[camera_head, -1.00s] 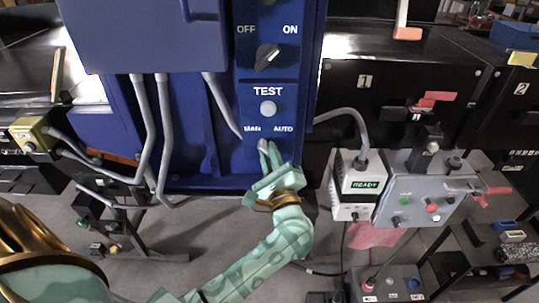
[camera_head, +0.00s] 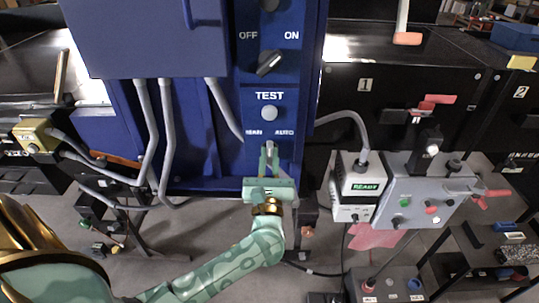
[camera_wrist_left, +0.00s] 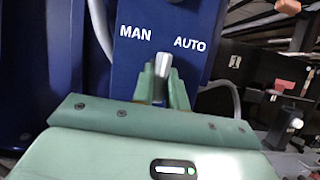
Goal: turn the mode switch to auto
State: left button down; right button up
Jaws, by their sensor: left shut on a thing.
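The mode switch is a light grey knob (camera_wrist_left: 163,66) below the MAN and AUTO labels on the blue panel (camera_head: 254,125). In the left wrist view it stands nearly upright, between the two labels. My left gripper (camera_head: 269,150) reaches up from below and is shut on the knob, with a green finger on each side, as the left wrist view (camera_wrist_left: 162,82) shows. In the head view the fingers hide most of the knob. My right gripper is not in view.
Above the switch are a round TEST button (camera_head: 269,113) and a black OFF/ON knob (camera_head: 270,63). To the right are a white box with a READY display (camera_head: 368,187) and a grey control box (camera_head: 415,195) with buttons. Grey conduits run down on the left.

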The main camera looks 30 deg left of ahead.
pick_arm(q)
jog(key=m+t+h+p, duration=0.1)
jog(key=m+h+p, duration=0.1)
jog(key=m, duration=0.2)
jog(key=shift+r, duration=0.2)
jog(key=m+h+p, duration=0.2)
jog(key=m, duration=0.2)
jog(key=shift+a+p, duration=0.1)
jog(key=shift+p, duration=0.2)
jog(key=shift+f+m+h+p, duration=0.1)
jog(key=shift+m+h+p, duration=1)
jog(key=shift+m+p, duration=0.8)
jog(key=shift+m, duration=0.3)
jog(key=shift+b, duration=0.3)
jog(key=c, duration=1.4)
grip_release()
